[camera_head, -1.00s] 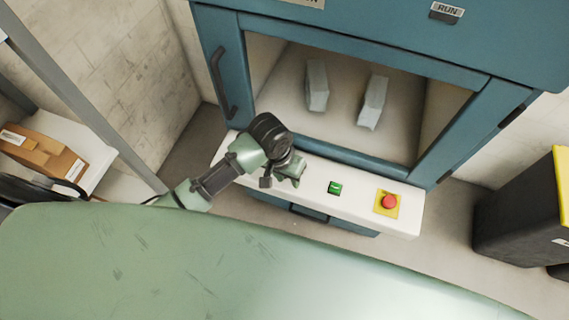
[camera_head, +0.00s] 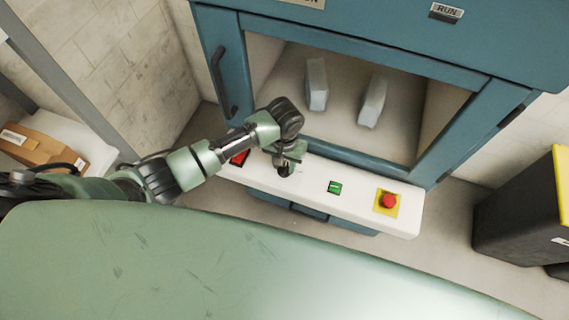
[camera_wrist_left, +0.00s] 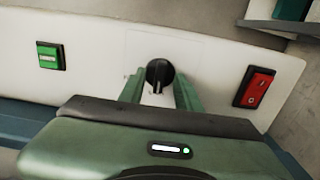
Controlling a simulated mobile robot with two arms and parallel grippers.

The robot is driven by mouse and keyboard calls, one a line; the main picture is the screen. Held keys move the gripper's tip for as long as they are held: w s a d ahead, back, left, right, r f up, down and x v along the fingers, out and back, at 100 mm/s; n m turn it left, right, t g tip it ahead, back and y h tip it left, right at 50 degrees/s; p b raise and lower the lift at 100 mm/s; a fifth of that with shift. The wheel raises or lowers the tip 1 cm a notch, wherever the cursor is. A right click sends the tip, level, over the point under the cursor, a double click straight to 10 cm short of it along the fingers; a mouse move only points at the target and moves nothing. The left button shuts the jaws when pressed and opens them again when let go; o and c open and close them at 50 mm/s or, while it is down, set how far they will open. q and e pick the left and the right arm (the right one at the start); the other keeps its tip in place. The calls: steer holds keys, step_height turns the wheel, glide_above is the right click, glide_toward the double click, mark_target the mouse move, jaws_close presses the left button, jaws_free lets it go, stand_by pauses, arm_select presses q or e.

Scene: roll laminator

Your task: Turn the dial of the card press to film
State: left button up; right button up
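The dial (camera_wrist_left: 160,75) is a round black knob with a pale pointer mark on the white control panel (camera_wrist_left: 95,45). In the left wrist view it sits between the two green fingers of my left gripper (camera_wrist_left: 160,90). The fingers are apart with a gap on each side of the knob, and I cannot tell how deep they reach around it. In the head view my left gripper (camera_head: 287,160) is over the panel and mostly hides the dial. Any lettering around the dial is too faint to read. My right gripper is not in view.
A red rocker switch (camera_wrist_left: 254,87) and a green button (camera_wrist_left: 49,56) flank the dial. A red emergency button (camera_head: 388,201) sits at the panel's right end. The blue machine (camera_head: 222,60) rises behind, with two pale blocks behind its window. A black bin (camera_head: 515,215) stands right.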

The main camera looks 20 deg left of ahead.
arm_select(q)
steer(key=shift+f, duration=0.25)
steer(key=shift+c, duration=0.3)
jaws_close()
